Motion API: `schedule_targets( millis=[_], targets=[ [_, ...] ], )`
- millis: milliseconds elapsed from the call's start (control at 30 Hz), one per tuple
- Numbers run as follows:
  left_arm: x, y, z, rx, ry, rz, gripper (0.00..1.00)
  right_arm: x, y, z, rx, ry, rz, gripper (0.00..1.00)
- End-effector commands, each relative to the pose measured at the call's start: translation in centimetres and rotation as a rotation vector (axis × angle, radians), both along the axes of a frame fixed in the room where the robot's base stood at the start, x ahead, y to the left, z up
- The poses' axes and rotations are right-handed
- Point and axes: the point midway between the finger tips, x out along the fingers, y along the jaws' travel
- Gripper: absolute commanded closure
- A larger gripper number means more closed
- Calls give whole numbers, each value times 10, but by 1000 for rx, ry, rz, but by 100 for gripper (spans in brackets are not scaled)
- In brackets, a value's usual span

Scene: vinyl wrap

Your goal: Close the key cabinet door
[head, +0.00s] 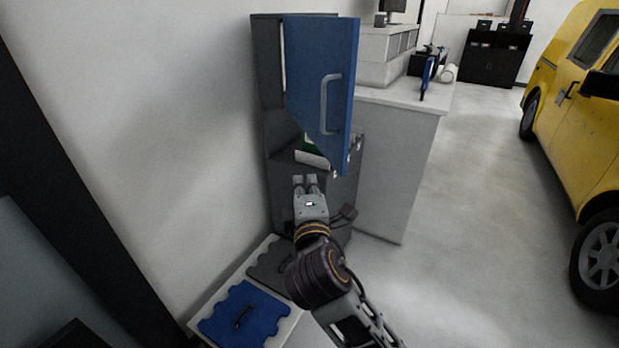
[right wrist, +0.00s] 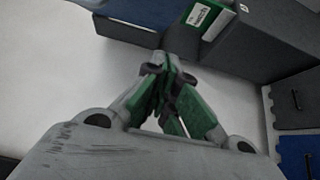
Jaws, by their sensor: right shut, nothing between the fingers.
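The key cabinet (head: 268,75) is a tall dark grey cabinet against the white wall in the head view. Its blue door (head: 340,70) stands open, swung out toward me, with a grey bar handle (head: 325,105) on its face. My right gripper (head: 305,181) is in front of the cabinet, below and left of the door's lower edge, and appears apart from the door. Its fingers are shut and empty in the right wrist view (right wrist: 166,65). A green item with a white label (right wrist: 207,18) sits in the cabinet opening. My left gripper is not in view.
A white case with blue and dark panels (head: 240,312) lies below, left of my right arm. A white counter (head: 400,150) stands right of the cabinet. A yellow vehicle (head: 585,110) is at the far right. The floor between counter and vehicle is clear.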

Motion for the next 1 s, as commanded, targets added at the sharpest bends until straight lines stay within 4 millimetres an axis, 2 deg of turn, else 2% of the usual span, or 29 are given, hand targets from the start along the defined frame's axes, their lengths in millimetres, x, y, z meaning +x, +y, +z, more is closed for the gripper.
schedule_targets(
  millis=[900, 1000],
  targets=[
    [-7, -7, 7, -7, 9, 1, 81, 94, 9, 1, 0, 0, 0, 100],
    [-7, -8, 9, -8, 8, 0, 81, 97, -2, 1, 0, 0, -1, 100]
  ],
)
